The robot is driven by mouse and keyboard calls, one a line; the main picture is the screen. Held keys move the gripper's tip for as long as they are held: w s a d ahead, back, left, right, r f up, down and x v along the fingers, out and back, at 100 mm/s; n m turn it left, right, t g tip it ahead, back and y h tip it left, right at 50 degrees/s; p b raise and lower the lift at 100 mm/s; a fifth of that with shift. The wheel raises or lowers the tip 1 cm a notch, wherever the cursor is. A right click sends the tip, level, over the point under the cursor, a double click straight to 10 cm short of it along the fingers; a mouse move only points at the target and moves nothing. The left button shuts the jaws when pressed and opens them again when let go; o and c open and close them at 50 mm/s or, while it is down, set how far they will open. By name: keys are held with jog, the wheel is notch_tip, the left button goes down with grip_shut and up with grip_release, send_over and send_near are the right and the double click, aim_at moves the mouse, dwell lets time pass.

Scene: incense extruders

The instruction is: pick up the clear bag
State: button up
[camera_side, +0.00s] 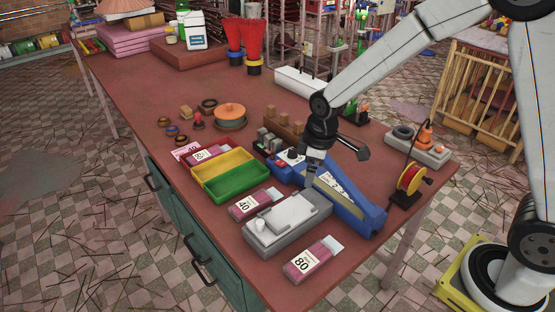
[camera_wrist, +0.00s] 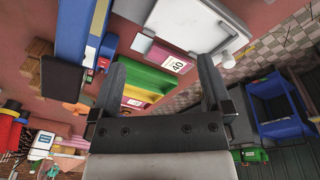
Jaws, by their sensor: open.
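Several clear bags with pink contents and white number labels lie flat on the red-brown table. I cannot tell which one the task means. My gripper (camera_side: 309,180) is open and empty, above the grey scale and blue sealer. In the wrist view my gripper (camera_wrist: 162,70) frames the 40 bag (camera_wrist: 168,58) between its fingers, with the bag well beyond them.
The grey scale (camera_side: 265,236) with a white plate and the long blue sealer (camera_side: 345,203) flank my gripper. Yellow (camera_side: 222,160) and green trays (camera_side: 240,181) stand to the left. A red spool (camera_side: 410,179) stands right.

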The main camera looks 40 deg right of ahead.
jog(key=w+a+f+n, duration=0.3)
jog(key=w+a+n, duration=0.15)
jog(key=w, duration=0.25)
jog(key=n+g, duration=0.2)
jog(key=n, duration=0.3)
send_over(252, 201)
jog(key=f, duration=0.4)
jog(key=shift+s+d, duration=0.35)
jog(key=shift+w+a+f+n, duration=0.3)
jog(key=shift+f+n, duration=0.05)
jog(key=shift+n, duration=0.2)
jog(key=shift+a+f, duration=0.1)
jog(key=shift+f, duration=3.8)
jog(key=c, duration=1.2)
